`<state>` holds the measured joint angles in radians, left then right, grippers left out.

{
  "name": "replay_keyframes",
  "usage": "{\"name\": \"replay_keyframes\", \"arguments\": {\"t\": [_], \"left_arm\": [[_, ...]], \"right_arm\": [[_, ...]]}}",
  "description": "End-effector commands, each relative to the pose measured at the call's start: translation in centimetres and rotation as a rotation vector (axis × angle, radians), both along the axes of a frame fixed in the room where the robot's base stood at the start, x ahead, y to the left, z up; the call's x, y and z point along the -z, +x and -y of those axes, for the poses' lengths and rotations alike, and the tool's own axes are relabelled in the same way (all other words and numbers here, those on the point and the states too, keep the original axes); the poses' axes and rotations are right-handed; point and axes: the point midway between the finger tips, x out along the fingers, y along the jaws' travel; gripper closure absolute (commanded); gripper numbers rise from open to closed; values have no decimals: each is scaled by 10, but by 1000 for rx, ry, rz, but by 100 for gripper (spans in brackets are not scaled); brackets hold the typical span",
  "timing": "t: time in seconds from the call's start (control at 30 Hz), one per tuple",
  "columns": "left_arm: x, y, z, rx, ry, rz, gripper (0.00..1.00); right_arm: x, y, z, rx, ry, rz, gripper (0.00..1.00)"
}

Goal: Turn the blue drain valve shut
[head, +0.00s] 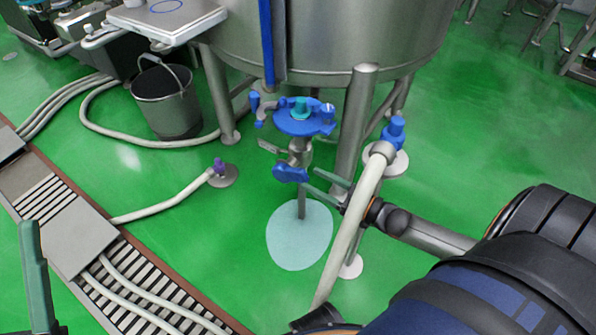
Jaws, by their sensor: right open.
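The drain valve with its blue handle (290,174) sits low on the outlet pipe under the steel tank. The handle looks roughly crosswise to the vertical pipe. My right gripper (313,179) is open and empty, its two grey-green fingers pointing left at the handle from just right of the pipe. I cannot tell whether a fingertip touches the handle. A white hose crosses in front of my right wrist. A single dark green finger of my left gripper (34,270) shows at the lower left, far from the valve; the rest is out of frame.
A blue clamp fitting (300,117) sits above the valve. A pale puddle (300,238) lies below the spout. The tank legs (354,130) and the white hose (350,225) stand close by. A steel bucket (167,102) and floor drain (85,236) are left.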

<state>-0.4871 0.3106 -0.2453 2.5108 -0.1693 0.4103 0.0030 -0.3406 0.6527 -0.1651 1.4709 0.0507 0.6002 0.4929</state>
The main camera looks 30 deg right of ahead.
Motion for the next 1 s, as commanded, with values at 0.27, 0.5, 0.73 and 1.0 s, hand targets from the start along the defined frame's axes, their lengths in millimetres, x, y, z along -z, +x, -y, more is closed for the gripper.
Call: {"name": "replay_keyframes", "arguments": {"t": [0.27,0.5,0.73,1.0], "left_arm": [[20,1,2,3,6,-9,50],[23,1,3,1,13,-8,50],[23,1,3,1,13,-10,50],[23,1,3,2,12,-10,50]], "right_arm": [[2,44,-18,0,-1,1,45],[1,55,-23,0,0,-2,45],[1,55,-23,0,0,-2,46],[1,55,-23,0,0,-2,76]]}}
